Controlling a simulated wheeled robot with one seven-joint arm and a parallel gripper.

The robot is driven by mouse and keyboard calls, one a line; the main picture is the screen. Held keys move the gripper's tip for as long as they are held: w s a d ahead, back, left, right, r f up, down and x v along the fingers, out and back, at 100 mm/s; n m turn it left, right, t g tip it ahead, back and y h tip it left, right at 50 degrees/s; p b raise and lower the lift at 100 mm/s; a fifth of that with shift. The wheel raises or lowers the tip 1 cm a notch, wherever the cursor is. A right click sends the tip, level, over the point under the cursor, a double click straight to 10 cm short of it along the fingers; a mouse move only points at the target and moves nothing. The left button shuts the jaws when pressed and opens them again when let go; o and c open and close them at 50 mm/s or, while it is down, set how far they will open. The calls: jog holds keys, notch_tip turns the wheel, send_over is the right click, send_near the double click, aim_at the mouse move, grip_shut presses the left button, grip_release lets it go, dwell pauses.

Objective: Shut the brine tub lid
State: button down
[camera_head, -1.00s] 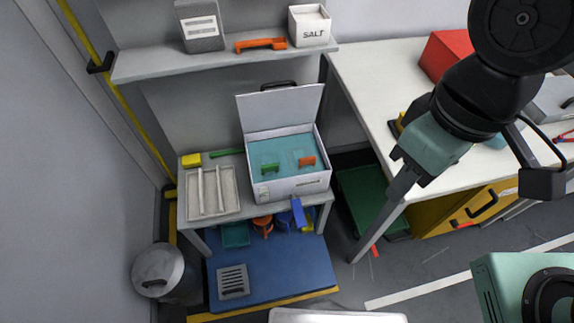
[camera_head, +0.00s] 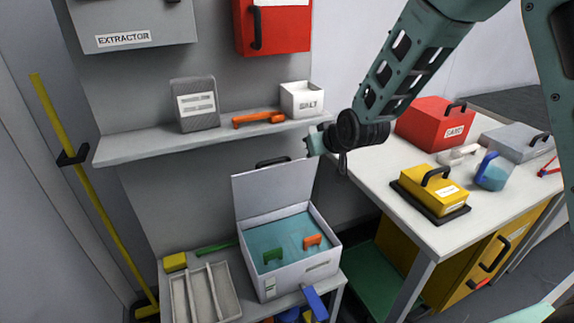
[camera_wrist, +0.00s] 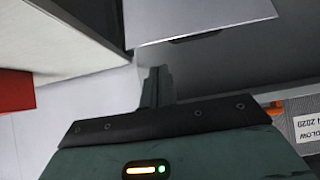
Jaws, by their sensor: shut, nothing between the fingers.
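The brine tub (camera_head: 300,274) is a white box on the low bench, holding blue liquid with a green and an orange handled piece in it. Its lid (camera_head: 275,192) stands open and upright at the back edge, with a dark handle (camera_head: 272,160) behind its top edge. My gripper (camera_head: 312,143) is above and to the right of the lid's top right corner, apart from it in the head view. In the wrist view the shut, empty fingers (camera_wrist: 157,85) point toward the pale lid panel (camera_wrist: 200,18), with a gap showing. The fingertips are small and partly hidden in the head view.
A shelf (camera_head: 150,146) above holds a grey box (camera_head: 195,104), an orange tool (camera_head: 258,118) and a salt box (camera_head: 302,100). A compartment tray (camera_head: 205,293) stands left of the tub. The white table (camera_head: 405,225) at right carries yellow (camera_head: 435,186) and red (camera_head: 436,122) cases.

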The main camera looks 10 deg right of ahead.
jog(key=p+x, duration=0.1)
jog(key=x, duration=0.9)
